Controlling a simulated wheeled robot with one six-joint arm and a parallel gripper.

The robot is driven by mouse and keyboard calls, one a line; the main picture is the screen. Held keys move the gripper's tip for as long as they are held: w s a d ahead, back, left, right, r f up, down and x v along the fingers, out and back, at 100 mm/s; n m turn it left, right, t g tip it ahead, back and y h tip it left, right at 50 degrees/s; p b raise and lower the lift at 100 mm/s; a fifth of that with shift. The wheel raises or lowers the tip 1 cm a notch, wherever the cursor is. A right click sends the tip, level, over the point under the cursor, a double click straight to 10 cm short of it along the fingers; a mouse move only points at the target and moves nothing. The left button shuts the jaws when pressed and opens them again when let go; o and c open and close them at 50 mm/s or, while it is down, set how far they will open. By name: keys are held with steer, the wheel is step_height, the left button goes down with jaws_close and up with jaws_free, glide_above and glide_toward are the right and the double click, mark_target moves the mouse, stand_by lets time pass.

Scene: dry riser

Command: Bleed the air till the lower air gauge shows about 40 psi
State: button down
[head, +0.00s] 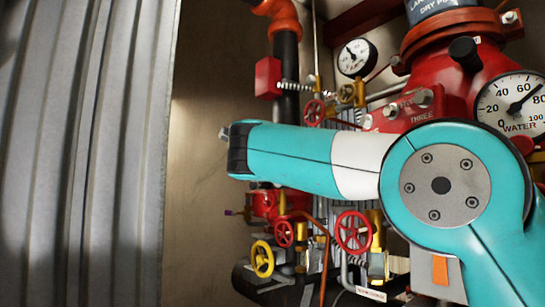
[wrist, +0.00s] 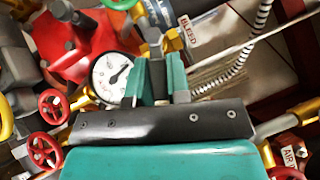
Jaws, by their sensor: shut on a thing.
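In the wrist view a small white-faced gauge (wrist: 113,77) sits just left of my gripper (wrist: 163,72). Its black needle points to the upper right; its figures are too small to read and I cannot tell for sure that it is the lower air gauge. My gripper's teal fingers are shut on a small part at a brass fitting (wrist: 155,48), which they mostly hide. A white tag reading BLEED (wrist: 188,30) hangs just beyond. In the head view my arm hides the gripper and this gauge.
In the head view a large WATER gauge (head: 518,108) reads near 70, and a smaller gauge (head: 357,57) is higher up. Red handwheels (head: 353,232) and a yellow handwheel (head: 262,259) crowd below my arm. A corrugated metal wall (head: 85,150) stands at left. A coiled hose (wrist: 250,50) runs nearby.

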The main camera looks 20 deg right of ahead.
steer(key=shift+s+r+n+g+y+p, duration=0.1)
steer(key=shift+r+n+g+y+p, duration=0.55)
steer(key=shift+n, duration=0.45)
steer(key=shift+n+g+p, duration=0.3)
steer(key=shift+g+p, duration=0.15)
steer(key=shift+p, duration=0.05)
steer(key=c, duration=1.1)
jaws_free()
steer(key=shift+y, duration=0.25)
steer(key=b+v, duration=0.7)
steer(key=v, duration=1)
steer(key=shift+s+a, duration=0.1)
steer(key=shift+s, duration=0.05)
